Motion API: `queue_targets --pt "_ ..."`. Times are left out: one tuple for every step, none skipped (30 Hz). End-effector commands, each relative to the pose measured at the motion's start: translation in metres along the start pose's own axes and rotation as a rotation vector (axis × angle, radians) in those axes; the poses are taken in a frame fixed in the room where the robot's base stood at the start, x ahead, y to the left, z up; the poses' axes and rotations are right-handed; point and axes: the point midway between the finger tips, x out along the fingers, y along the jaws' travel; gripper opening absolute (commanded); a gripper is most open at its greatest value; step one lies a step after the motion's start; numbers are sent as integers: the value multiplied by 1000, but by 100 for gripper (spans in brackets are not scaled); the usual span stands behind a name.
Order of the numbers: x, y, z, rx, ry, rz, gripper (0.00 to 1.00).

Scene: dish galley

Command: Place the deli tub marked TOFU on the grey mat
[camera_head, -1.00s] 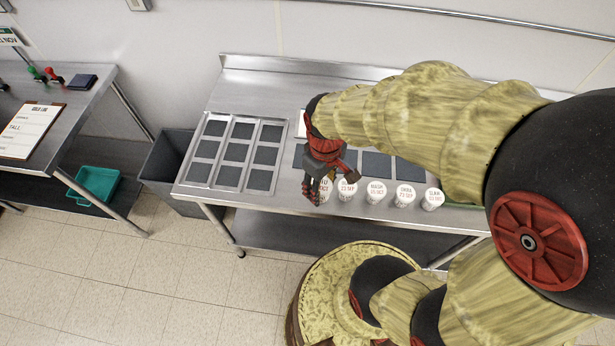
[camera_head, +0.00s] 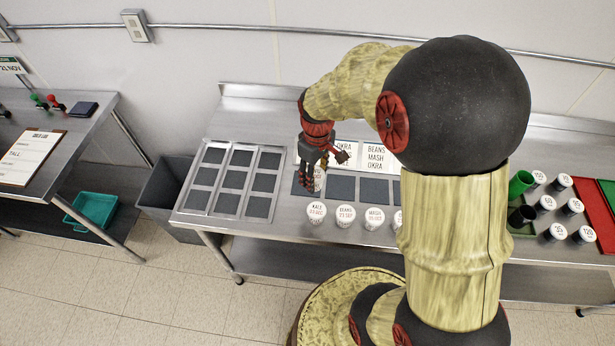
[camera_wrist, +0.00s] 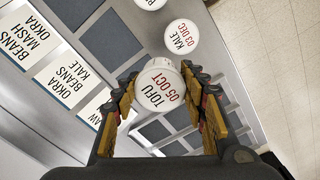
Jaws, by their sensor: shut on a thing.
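My gripper (camera_head: 314,165) is shut on the white deli tub marked TOFU 05 OCT (camera_wrist: 160,86), whose lid faces the wrist camera between both fingers. In the head view the tub (camera_head: 319,181) shows partly below the fingers, over the left end of a row of dark grey squares (camera_head: 340,187) on the counter. I cannot tell whether it touches the surface.
Tubs marked KALE (camera_head: 316,212), BEANS (camera_head: 345,214) and MASH (camera_head: 374,217) stand along the front edge; my arm hides more. Label cards (camera_head: 377,156) lie behind the squares. Cups (camera_head: 545,203) stand at right. A grey bin (camera_head: 168,193) is left of the counter.

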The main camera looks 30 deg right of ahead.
Motion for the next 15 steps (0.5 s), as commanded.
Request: queue_targets --pt "7 6 -10 0 -2 -1 15" --pt "10 10 -16 0 -2 -1 15" --pt "14 14 -23 0 -2 -1 15" --pt "19 17 -27 0 -4 -2 15" --pt "26 19 -30 0 -4 -2 15" --pt "33 22 -35 0 -3 -2 15" --pt "38 24 -39 0 -3 -2 15" --pt "43 27 -43 0 -2 -2 15" --pt "48 29 -47 0 -2 -2 15" --pt "52 31 -50 0 -2 -1 15" --pt "56 33 -52 0 -1 -1 15" --pt "59 34 -55 0 -1 -1 15" --pt "61 36 -56 0 -1 -1 15" --pt "63 36 -58 0 0 0 15" --pt "64 37 -59 0 1 0 15"
